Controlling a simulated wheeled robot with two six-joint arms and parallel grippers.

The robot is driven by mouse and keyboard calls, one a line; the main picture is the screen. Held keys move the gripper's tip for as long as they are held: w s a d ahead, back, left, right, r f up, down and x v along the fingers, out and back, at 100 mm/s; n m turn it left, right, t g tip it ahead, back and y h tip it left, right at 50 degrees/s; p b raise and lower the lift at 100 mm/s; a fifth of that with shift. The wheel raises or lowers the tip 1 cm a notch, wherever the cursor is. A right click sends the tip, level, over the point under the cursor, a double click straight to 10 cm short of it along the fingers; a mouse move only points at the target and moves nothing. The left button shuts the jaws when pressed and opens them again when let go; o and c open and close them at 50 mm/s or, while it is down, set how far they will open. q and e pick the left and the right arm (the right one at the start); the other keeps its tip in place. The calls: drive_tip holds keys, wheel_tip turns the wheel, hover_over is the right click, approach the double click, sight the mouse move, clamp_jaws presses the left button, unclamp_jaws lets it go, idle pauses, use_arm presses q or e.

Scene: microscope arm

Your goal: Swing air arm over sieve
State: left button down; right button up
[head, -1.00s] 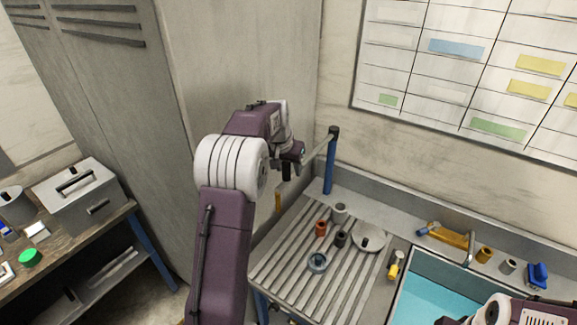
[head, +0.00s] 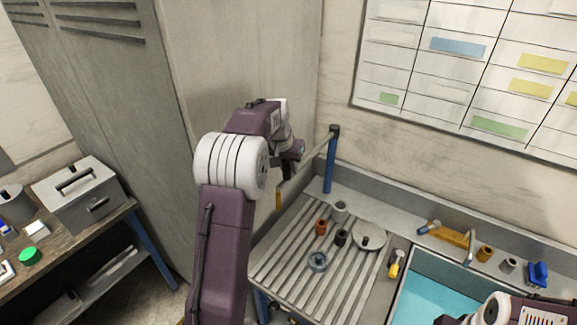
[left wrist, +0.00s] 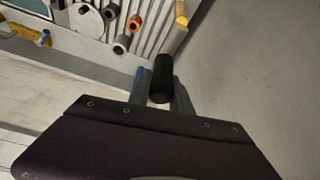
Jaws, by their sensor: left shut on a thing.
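The air arm (head: 309,172) is a pale bar running left from the top of a blue post (head: 330,165) at the back of the grooved drainboard. A yellow-orange tip (head: 278,199) hangs from its free end. My left gripper (head: 291,160) is at the bar, partly hidden by its own wrist. In the left wrist view its fingers (left wrist: 160,92) are shut around a black cylindrical grip (left wrist: 162,72). A round grey dish (head: 369,236) and a small blue-grey ring (head: 318,261) lie on the drainboard; I cannot tell which is the sieve.
A red-orange cup (head: 321,227), a grey cup (head: 340,211) and a black cup (head: 341,239) stand on the drainboard. A yellow-handled tool (head: 395,264) lies by the teal basin (head: 435,300). A tall grey locker (head: 170,100) rises behind my left arm.

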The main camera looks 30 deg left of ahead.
idle(0.8)
use_arm(q)
drive_tip(key=shift+d+f, duration=0.1)
drive_tip(key=shift+d, duration=0.35)
drive_tip(key=w+d, duration=0.1)
drive_tip(key=d, duration=1.1)
drive_tip(key=shift+w, duration=0.2)
drive_tip(key=c, duration=1.2)
unclamp_jaws()
drive_tip(key=shift+o, duration=0.2)
